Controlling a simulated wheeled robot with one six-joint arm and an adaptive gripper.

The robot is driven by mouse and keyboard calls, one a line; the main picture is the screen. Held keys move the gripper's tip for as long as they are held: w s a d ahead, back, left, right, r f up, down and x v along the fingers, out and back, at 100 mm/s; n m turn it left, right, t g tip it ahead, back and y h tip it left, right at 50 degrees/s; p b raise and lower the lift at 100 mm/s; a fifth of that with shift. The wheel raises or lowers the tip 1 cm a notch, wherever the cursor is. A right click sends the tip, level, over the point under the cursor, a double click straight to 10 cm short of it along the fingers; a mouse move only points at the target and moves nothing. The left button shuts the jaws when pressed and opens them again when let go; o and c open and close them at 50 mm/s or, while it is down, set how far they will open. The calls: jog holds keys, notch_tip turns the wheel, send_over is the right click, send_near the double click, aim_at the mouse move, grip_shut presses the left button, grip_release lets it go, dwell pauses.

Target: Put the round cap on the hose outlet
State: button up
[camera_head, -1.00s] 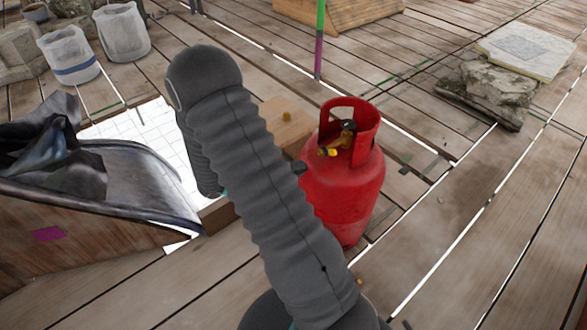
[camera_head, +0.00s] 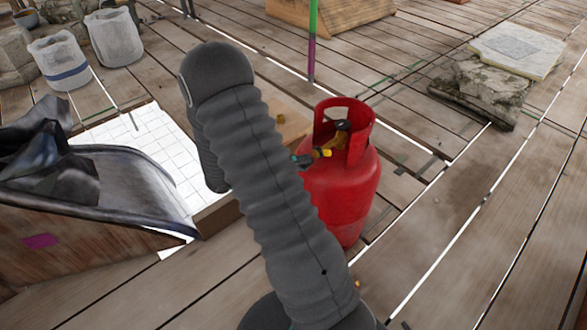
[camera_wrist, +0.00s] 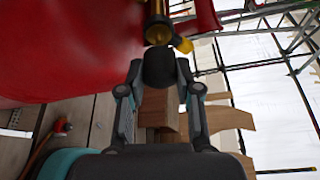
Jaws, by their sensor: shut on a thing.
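The red gas cylinder (camera_head: 343,200) stands upright on the planks. A yellow-brass outlet (camera_head: 322,153) juts from its valve inside the collar. In the wrist view the brass fitting (camera_wrist: 158,30) hangs at top centre, with a yellow part beside it. My gripper (camera_wrist: 158,75) is shut on a dark round cap (camera_wrist: 158,66), held between the two fingertips just below the brass fitting in the picture. Whether cap and fitting touch, I cannot tell. In the head view my gripper (camera_head: 301,160) shows only partly at the outlet's left; my arm hides the rest.
A wooden block (camera_head: 291,122) stands behind the cylinder. A pole (camera_head: 312,45) rises farther back. Stone slabs (camera_head: 515,50) lie at the upper right, two pale buckets (camera_head: 62,60) at the upper left. A dark sheet-covered wooden container (camera_head: 80,190) is at the left. The planks at right are clear.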

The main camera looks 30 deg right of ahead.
jog(key=shift+w+d, duration=0.1)
jog(key=shift+d, duration=0.7)
jog(key=shift+w+p, duration=0.2)
jog(key=shift+p, duration=0.1)
dwell(0.5)
jog(key=shift+r+p, duration=0.1)
jog(key=shift+p, duration=0.6)
dwell(1.2)
jog(key=shift+d, duration=0.45)
dwell(0.5)
jog(key=o, duration=1.1)
jog(key=shift+w, duration=0.1)
jog(key=shift+o, duration=0.2)
jog(key=v, duration=1.2)
